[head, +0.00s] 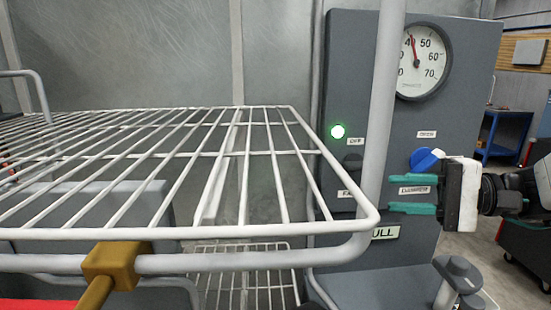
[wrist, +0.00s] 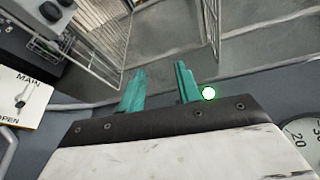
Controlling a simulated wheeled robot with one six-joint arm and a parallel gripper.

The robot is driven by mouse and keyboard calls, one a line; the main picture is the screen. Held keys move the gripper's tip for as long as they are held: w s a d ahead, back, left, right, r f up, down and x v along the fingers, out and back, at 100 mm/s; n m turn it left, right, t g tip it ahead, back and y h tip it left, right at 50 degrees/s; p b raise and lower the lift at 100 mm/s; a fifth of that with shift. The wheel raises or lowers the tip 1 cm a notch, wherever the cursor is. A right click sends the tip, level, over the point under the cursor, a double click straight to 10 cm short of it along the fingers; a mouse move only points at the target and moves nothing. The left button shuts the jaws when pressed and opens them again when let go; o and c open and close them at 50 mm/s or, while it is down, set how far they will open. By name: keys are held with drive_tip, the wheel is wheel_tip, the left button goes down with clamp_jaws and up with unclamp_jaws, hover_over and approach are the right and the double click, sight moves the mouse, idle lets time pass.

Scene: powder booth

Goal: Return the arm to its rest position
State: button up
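My gripper (head: 394,198) is at the right of the head view, in front of the dark grey control panel (head: 475,60). Its two teal fingers point left and are apart, with nothing between them. They are beside the DAMPER label and just below the blue knob (head: 425,159). Whether the fingers touch the panel cannot be told. In the wrist view my gripper (wrist: 158,80) also shows its fingers apart and empty, with the green lamp (wrist: 208,92) just right of the right finger. The lamp also shows in the head view (head: 338,131), lit.
A white wire rack (head: 290,234) fills the left and middle, with a brass-coloured fitting (head: 112,265) at its front. A round gauge (head: 423,60) is above my gripper. A grey post (head: 383,110) stands left of the fingers. A MAIN plate (wrist: 20,98) shows in the wrist view.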

drive_tip(key=s+d+f+n+g+h, duration=0.1)
drive_tip(key=s+f+n+g+h, duration=0.3)
drive_tip(key=s+f+h, duration=0.5)
drive_tip(key=shift+s+d+n+g+h, duration=0.25)
drive_tip(key=shift+s+n+h, duration=0.75)
drive_tip(key=shift+s+h, duration=2.1)
